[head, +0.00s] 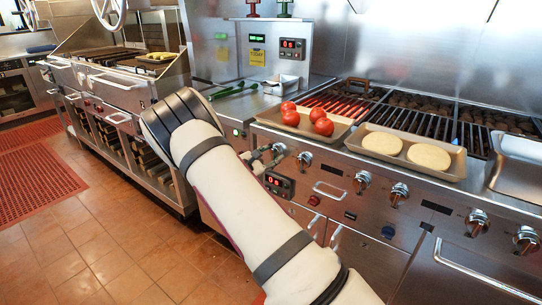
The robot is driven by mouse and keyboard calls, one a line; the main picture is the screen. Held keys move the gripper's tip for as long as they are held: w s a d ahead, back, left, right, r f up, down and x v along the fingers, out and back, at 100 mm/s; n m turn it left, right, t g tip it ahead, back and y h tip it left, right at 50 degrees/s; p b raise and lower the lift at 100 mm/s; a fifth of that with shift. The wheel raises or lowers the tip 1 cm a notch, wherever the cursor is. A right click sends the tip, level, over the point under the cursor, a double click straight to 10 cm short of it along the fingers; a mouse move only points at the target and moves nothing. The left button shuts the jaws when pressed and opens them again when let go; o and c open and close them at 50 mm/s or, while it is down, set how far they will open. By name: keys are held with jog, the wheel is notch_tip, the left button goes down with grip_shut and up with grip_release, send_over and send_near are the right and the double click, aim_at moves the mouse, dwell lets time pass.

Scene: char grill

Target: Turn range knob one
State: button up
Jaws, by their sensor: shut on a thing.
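The char grill's front panel (334,168) carries a row of metal range knobs. The leftmost visible knob (279,149) is at the left end of the panel, above a red digital display. My gripper (268,155) is at this knob, shut on it, and only partly visible past my white arm. The fingertips are small and partly hidden, so the knob's turn angle cannot be told. Another knob (304,160) is close to the right, and a further knob (362,181) is beyond it.
A tray (345,131) of tomatoes and a tray (447,170) with two pale round patties rest on the panel's ledge above the knobs. A door handle (328,191) sticks out below. The tiled floor (110,250) at left is clear.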

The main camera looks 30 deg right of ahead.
jog(key=shift+m, duration=0.3)
jog(key=o, duration=1.2)
jog(key=shift+c, duration=0.2)
jog(key=v, duration=1.2)
